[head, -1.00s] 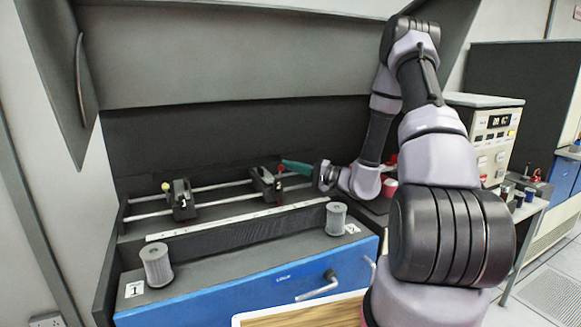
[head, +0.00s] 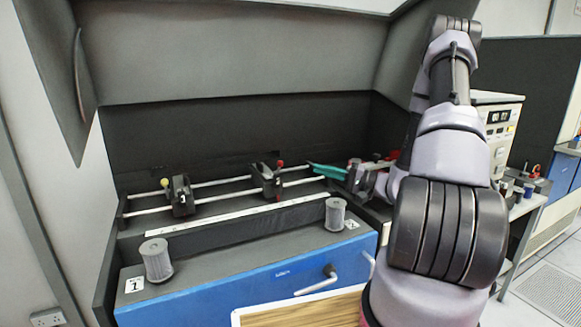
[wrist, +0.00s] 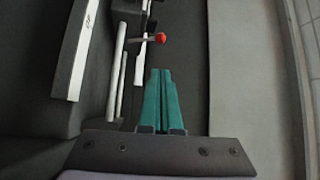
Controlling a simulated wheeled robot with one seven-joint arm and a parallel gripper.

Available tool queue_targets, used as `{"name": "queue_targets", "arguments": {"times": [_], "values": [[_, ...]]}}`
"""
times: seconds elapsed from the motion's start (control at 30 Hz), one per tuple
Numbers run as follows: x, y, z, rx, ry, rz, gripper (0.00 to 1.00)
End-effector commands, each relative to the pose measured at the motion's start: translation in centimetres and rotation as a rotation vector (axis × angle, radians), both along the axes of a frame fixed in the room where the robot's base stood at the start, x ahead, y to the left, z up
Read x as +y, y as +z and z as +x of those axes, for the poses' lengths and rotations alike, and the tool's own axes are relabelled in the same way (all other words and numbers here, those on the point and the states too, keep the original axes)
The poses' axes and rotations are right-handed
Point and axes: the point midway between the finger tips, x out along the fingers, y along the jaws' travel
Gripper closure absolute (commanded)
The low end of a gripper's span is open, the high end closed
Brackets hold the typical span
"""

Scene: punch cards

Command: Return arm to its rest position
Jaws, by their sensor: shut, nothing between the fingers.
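My gripper (head: 314,168) has teal fingers and shows in the head view at the right end of the twin rails, pointing left. In the wrist view my gripper (wrist: 162,74) has its two fingers side by side, shut and empty. My arm rises along the right side of the head view and hides part of the area behind it.
A dark machine bed carries twin rails (head: 226,199) with two black sliding blocks (head: 181,197) (head: 266,181). Two grey ribbed cylinders (head: 156,261) (head: 335,215) stand in front, above a blue panel (head: 260,290) with a handle. A control box (head: 500,125) stands behind my arm.

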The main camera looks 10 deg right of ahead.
Motion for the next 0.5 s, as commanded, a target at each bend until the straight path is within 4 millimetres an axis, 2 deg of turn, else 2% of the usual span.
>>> {"name": "queue_targets", "arguments": {"times": [0.13,0.27,0.5], "values": [[0.4,0.4,-0.3,0.004,0.024,-0.009,1.00],[2.2,2.3,-1.3,0.034,0.125,-0.050,1.00],[7.2,7.0,-6.1,0.183,0.408,-0.255,1.00]]}}
